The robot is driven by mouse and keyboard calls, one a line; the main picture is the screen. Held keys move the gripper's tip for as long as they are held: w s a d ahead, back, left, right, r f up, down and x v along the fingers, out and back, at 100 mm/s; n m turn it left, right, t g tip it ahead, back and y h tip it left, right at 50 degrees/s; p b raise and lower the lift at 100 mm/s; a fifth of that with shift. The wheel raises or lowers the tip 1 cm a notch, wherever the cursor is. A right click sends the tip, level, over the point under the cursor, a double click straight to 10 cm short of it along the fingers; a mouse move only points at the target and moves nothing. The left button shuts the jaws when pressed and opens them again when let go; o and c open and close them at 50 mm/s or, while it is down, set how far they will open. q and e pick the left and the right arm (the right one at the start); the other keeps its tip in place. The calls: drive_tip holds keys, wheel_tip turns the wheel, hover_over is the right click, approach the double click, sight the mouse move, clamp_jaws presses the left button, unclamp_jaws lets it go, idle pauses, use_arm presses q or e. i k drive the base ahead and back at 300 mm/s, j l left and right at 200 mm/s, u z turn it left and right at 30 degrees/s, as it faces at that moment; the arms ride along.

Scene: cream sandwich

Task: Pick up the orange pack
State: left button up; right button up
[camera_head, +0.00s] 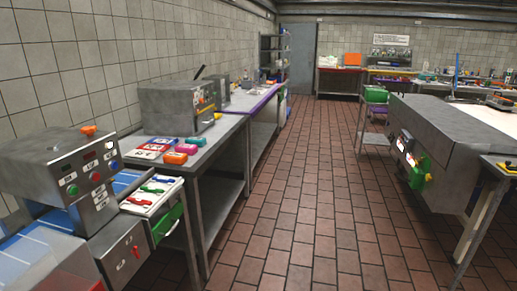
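The packs look small and close together, near the table's right edge. I cannot tell whether they touch. Neither of my grippers shows in this view.
A control box (68,168) with buttons stands in the left foreground. A grey machine (176,108) stands at the back of the steel table. A large grey machine (440,135) stands on the right. The brick-tiled floor (300,190) between is clear. An orange box (352,59) stands far back.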

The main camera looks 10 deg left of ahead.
sight(173, 157)
drive_tip(key=i, duration=1.4)
drive_tip(key=i+l+u, duration=0.1)
drive_tip(key=i+u, duration=0.35)
drive_tip(key=i+l+u, duration=0.35)
drive_tip(key=i+u, duration=0.15)
drive_tip(key=i+l+u, duration=0.95)
drive_tip(key=l, duration=0.3)
